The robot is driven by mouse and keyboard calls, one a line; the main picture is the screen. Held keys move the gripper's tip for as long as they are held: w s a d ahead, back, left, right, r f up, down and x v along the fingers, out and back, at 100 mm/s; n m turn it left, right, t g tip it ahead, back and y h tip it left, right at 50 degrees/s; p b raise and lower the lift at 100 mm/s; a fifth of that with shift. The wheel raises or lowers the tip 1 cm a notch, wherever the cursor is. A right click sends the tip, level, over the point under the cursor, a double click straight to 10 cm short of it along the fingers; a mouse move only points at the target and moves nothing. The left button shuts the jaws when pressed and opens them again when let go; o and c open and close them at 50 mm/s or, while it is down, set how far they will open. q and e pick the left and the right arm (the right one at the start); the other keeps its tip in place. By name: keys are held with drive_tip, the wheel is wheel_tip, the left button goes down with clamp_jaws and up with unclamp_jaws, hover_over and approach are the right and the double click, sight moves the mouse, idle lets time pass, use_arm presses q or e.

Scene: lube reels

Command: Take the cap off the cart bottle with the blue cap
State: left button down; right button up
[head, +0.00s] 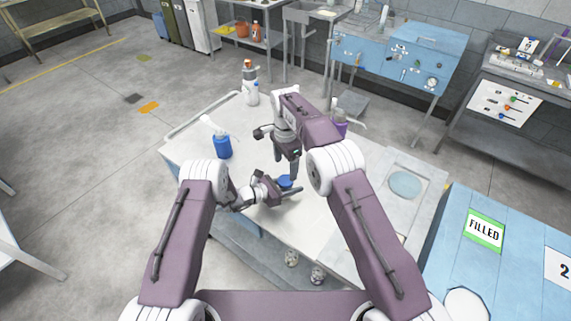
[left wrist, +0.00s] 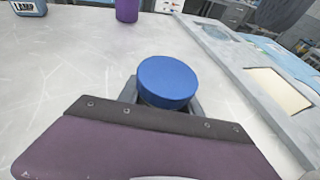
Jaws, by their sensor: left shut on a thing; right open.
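The blue cap (head: 285,181) shows in the head view near the middle of the cart top, and large in the left wrist view (left wrist: 168,81). The bottle under it is hidden by the cap and my left gripper. My left gripper (head: 287,190) is shut around it just below the cap, with grey fingers on both sides in the left wrist view. My right gripper (head: 293,166) is open and points down, just above or beside the cap. Whether its fingers touch the cap I cannot tell.
On the cart top (head: 195,155) stand a blue bottle (head: 222,146) with a white top, a white bottle (head: 251,92) and a purple bottle (head: 340,124), partly hidden by my right arm. A grey panel with a round disc (head: 405,184) lies right. A blue table (head: 510,255) stands beyond.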

sight(286, 180)
wheel_tip(286, 180, down, 7)
drive_tip(key=shift+r, duration=0.1)
drive_tip(key=c, duration=1.5)
drive_tip(key=n, duration=0.3)
drive_tip(key=o, duration=1.5)
drive_tip(key=shift+o, duration=0.2)
drive_tip(key=shift+r, duration=0.15)
